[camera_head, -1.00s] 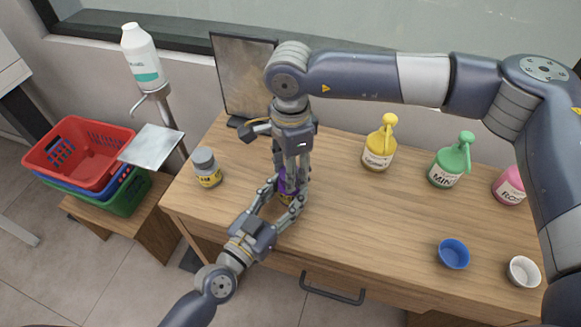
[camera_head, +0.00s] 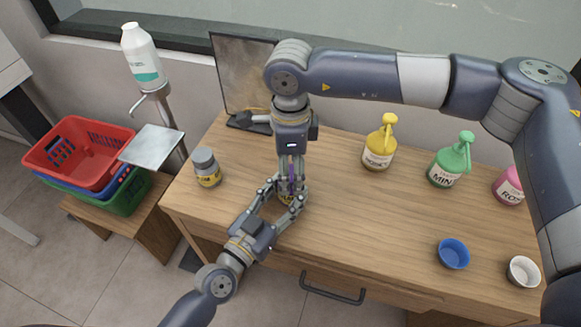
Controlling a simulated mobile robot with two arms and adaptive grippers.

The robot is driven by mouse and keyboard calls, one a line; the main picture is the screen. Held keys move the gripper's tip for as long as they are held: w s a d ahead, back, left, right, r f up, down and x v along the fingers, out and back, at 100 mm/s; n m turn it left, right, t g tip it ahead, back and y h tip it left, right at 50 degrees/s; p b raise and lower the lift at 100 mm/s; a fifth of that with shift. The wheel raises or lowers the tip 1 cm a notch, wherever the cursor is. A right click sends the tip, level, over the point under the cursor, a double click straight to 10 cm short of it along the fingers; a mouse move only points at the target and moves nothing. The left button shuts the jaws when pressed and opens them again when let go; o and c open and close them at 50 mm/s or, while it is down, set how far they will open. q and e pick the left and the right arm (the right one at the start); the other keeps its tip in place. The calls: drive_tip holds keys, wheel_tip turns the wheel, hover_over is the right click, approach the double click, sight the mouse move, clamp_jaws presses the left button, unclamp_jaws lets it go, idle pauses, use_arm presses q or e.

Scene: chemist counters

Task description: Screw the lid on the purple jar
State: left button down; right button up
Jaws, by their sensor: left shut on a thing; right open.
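The purple jar (camera_head: 291,184) stands on the wooden counter near its front edge, mostly hidden between my two grippers. My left gripper (camera_head: 289,194) comes in low from the front left and is shut on the jar. My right gripper (camera_head: 291,172) points straight down over the jar's top, with its fingers open around it. Only a strip of purple shows between the fingers. I cannot tell whether the lid is seated.
A grey-lidded jar (camera_head: 207,167) stands to the left. Yellow (camera_head: 379,150), green (camera_head: 449,164) and pink (camera_head: 508,187) bottles stand along the right. A blue bowl (camera_head: 454,253) and a white bowl (camera_head: 523,271) sit at the front right. A monitor (camera_head: 241,75) stands behind.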

wheel_tip(320, 180, up, 12)
drive_tip(key=shift+f, duration=0.2)
use_arm(q)
drive_tip(key=c, duration=0.7)
unclamp_jaws()
drive_tip(key=shift+c, duration=0.2)
drive_tip(key=v, duration=1.2)
